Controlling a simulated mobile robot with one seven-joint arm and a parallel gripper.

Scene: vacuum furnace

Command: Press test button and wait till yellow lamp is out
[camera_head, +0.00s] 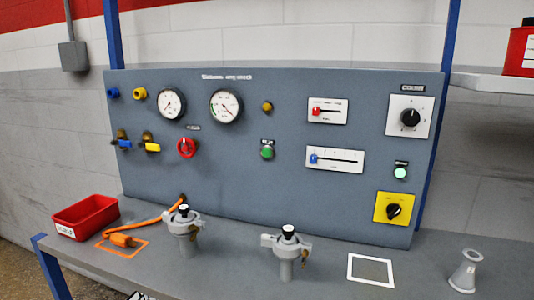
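A grey upright panel (225,180) stands at the back of the bench. A small yellow lamp (267,106) sits in its upper middle, right of two round gauges; it looks dull amber, and I cannot tell for sure whether it is lit. Below it is a green button (267,153) with a small dark label above. A pale green, bright round button or lamp (400,172) sits at the right, also under a small label. The labels are too small to read, so I cannot tell which one is the test button. My gripper is not in view.
Two grey clamp fittings (288,253) (183,228) stand upright on the bench before the panel. A red bin (86,218) and an orange hose tool (122,239) lie left. A grey flanged piece (466,271) stands right. A yellow-plated rotary switch (394,208) is low on the panel.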

